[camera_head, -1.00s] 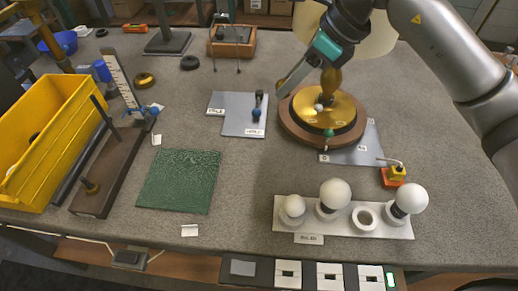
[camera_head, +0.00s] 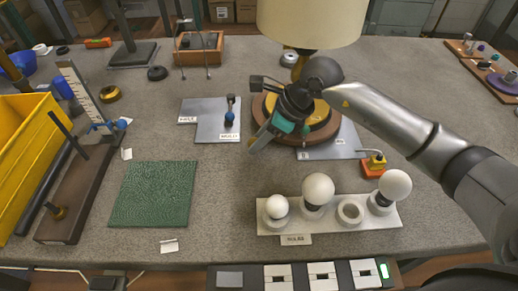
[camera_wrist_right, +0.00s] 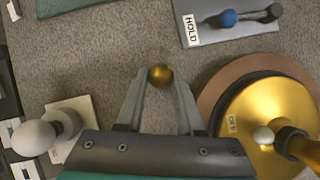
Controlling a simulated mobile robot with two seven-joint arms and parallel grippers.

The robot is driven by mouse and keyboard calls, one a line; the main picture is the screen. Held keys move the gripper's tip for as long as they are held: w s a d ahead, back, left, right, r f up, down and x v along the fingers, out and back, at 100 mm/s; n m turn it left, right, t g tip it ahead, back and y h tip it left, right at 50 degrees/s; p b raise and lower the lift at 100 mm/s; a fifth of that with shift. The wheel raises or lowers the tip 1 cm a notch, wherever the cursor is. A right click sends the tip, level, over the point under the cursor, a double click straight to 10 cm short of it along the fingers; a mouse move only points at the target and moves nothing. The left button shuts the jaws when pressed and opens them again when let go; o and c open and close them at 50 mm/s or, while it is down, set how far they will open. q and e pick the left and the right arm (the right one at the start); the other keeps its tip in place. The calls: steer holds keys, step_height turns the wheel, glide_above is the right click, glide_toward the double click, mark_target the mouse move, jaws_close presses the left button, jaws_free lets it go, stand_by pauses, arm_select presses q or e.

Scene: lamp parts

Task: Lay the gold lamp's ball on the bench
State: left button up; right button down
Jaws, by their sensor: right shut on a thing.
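My right gripper (camera_wrist_right: 160,77) is shut on a small gold ball (camera_wrist_right: 160,74), held between its fingertips in the wrist view. In the head view this gripper (camera_head: 256,143) is at the front left of the gold lamp, over the grey bench (camera_head: 240,180); the ball cannot be made out there. The gap between ball and bench cannot be judged. The lamp has a cream shade (camera_head: 312,22) and a gold base (camera_head: 322,114) on a round brown plinth, partly hidden by my arm; the gold base also shows in the wrist view (camera_wrist_right: 255,118). My left gripper is not in view.
A grey plate marked HOLD (camera_head: 205,132) with a blue-knobbed lever lies left of the lamp. A white holder (camera_head: 385,222) with white bulbs stands in front. A green mat (camera_head: 153,194) lies to the left. Bare bench lies between mat and bulb holder.

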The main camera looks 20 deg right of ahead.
step_height(320, 180, down, 3)
steer(key=shift+f, duration=0.1)
steer(key=shift+f+b, duration=0.1)
steer(key=shift+b, duration=0.2)
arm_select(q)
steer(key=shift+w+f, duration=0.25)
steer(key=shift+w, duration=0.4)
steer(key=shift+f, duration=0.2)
arm_select(e)
steer(key=shift+f, duration=0.1)
steer(key=c, duration=0.5)
jaws_free()
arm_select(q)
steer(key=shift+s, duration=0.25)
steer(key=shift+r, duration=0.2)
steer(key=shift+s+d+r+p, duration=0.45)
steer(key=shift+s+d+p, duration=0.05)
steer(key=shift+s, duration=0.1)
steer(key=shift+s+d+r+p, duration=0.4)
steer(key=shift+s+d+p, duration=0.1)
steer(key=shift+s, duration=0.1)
arm_select(e)
steer(key=shift+v, duration=6.15)
